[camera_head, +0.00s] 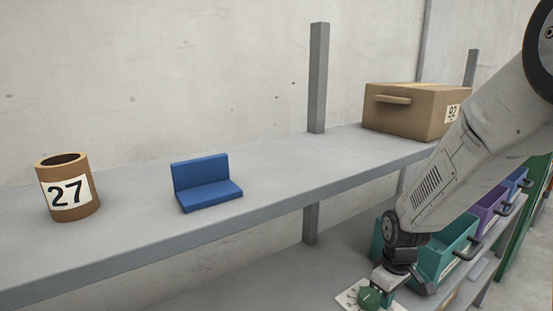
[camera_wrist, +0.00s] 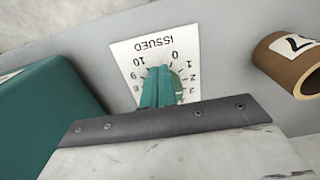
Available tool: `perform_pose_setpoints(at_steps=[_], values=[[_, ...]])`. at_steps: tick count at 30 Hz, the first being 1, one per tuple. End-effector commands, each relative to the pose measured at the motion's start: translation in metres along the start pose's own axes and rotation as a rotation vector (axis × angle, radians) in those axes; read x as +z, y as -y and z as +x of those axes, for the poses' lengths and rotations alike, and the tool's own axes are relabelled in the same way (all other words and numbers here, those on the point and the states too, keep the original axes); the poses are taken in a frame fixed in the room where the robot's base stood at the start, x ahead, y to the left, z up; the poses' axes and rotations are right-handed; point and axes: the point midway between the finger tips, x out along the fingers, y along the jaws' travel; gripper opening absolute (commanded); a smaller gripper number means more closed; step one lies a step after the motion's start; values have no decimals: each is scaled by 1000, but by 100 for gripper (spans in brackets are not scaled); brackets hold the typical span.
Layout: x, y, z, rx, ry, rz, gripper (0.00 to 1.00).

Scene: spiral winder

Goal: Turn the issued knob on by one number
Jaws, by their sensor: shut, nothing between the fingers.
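The issued dial is a white plate (camera_wrist: 124,60) marked ISSUED, upside down in the wrist view, with numbers around a green knob (camera_wrist: 179,88). The numbers 10, 0, 1, 2, 9 and 8 show around it. The dial also shows low in the head view, with its green knob (camera_head: 369,297). My gripper (camera_wrist: 160,70) is shut, its teal fingers together over the knob and hiding much of it. I cannot tell whether the fingers touch the knob. The knob's pointer is hidden.
A teal bin (camera_head: 446,250) stands right beside the dial on the lower shelf; its side (camera_wrist: 45,110) fills the wrist view's left. The upper shelf holds a tube marked 27 (camera_head: 84,210), a blue holder (camera_head: 205,192) and a box (camera_head: 405,112).

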Motion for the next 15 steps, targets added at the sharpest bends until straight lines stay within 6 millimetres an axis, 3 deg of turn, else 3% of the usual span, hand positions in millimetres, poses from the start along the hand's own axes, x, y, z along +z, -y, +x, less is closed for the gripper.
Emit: perform_pose_setpoints(at_steps=[9,15], values=[[0,0,-38,1,-2,0,0],[0,0,-45,0,0,0,0]])
